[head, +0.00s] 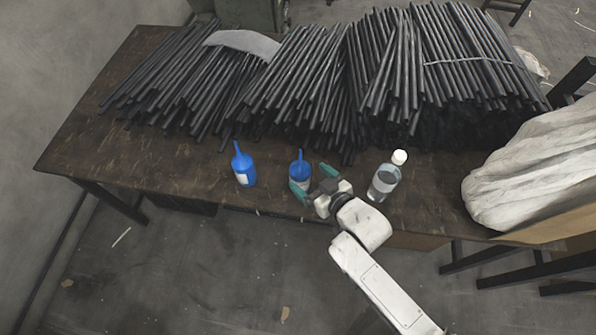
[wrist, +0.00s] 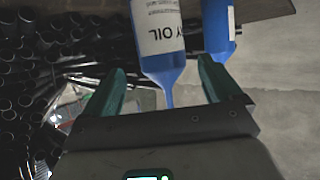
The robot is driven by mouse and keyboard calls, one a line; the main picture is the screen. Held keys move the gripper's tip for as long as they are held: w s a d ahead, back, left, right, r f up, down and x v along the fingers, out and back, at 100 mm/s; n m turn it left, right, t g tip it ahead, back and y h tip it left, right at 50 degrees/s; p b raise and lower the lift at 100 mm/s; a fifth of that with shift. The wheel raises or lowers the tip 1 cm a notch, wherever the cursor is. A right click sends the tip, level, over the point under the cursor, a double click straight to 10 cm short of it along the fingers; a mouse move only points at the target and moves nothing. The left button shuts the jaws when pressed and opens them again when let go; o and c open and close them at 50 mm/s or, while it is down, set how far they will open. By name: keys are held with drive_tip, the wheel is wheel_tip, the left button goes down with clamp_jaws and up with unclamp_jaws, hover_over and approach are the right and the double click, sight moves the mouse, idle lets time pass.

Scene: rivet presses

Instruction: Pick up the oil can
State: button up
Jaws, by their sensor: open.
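A blue oil can (head: 300,171) with a thin spout and a white label stands on the table near its front edge. A second, similar blue can (head: 243,168) stands to its left. My gripper (head: 312,182), with teal fingers, is open right at the first can. In the wrist view the labelled can (wrist: 158,35) reaches in between the spread fingers, its spout pointing down the picture toward the palm. The other can (wrist: 217,25) shows behind the right finger in the wrist view.
A clear bottle (head: 383,182) with a white cap stands right of my gripper. Large bundles of dark rods (head: 300,75) fill the back of the table (head: 100,160). A pale sack (head: 535,170) lies at the right. The table's front left is bare.

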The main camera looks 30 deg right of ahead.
sight(297, 168)
drive_tip(key=shift+p+x, duration=0.35)
drive_tip(key=shift+x, duration=3.25)
drive_tip(key=shift+s+a+f, duration=0.1)
drive_tip(key=shift+f, duration=0.05)
drive_tip(key=c, duration=1.2)
